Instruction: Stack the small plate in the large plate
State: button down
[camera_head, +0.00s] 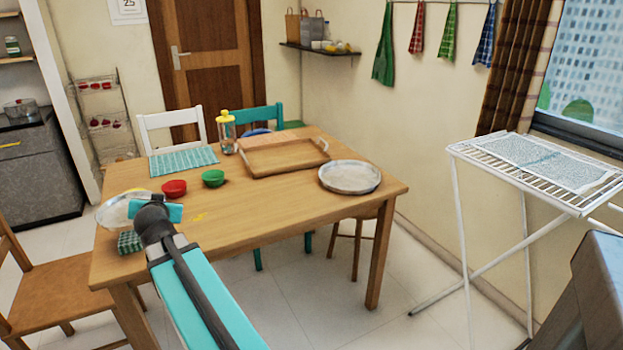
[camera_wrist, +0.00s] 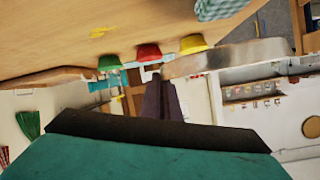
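The large plate (camera_head: 350,177), round and metallic, lies flat and empty on the right end of the table. The small plate (camera_head: 113,212), also pale metal, is at the table's left end. In the wrist view the small plate (camera_wrist: 228,58) shows nearly edge-on, its near rim at my fingertips, and looks raised off the table. My gripper (camera_head: 158,212) appears shut on that rim; in the wrist view my dark fingers (camera_wrist: 161,98) are close together. My wrist hides part of the small plate in the head view. The large plate is not in the wrist view.
On the wooden table (camera_head: 240,222) stand a red bowl (camera_head: 174,188), a green bowl (camera_head: 213,178), a wooden tray (camera_head: 283,156) and a bottle (camera_head: 227,133). A yellow bowl (camera_wrist: 193,43) shows near the small plate. A checked cloth (camera_head: 130,242) lies at the left. The table's front middle is clear.

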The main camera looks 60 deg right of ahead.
jog(key=s+d+m+g+h, duration=0.1)
jog(key=s+d+m+g, duration=0.1)
jog(key=s+d, duration=0.3)
jog(key=s+d+f+m+g+h, duration=0.1)
jog(key=s+d+m+g+h, duration=0.1)
jog(key=s+d, duration=0.4)
jog(key=s+d+f+m+g+h, duration=0.1)
jog(key=s+d, duration=0.4)
jog(key=d, duration=0.8)
jog(key=shift+s+f+m+g+h, duration=0.2)
jog(key=shift+s+m+g+h, duration=0.25)
jog(key=shift+m, duration=0.45)
jog(key=s+d+m+g, duration=0.1)
jog(key=s+d, duration=0.2)
jog(key=s+d+m+g, duration=0.1)
jog(key=s+d, duration=0.2)
jog(key=s, duration=0.1)
jog(key=s+d+m+g, duration=0.1)
jog(key=s+d, duration=0.2)
jog(key=s, duration=0.1)
jog(key=shift+s+f+g+h, duration=0.1)
jog(key=shift+f+g+h, duration=0.2)
jog(key=shift+g+h, duration=0.05)
jog(key=s+d+m+g, duration=0.2)
jog(key=s+d, duration=0.1)
jog(key=s, duration=0.4)
jog(key=s+d+m+g, duration=0.2)
jog(key=s+d, duration=0.2)
jog(key=s, duration=0.3)
jog(key=shift+b, duration=0.3)
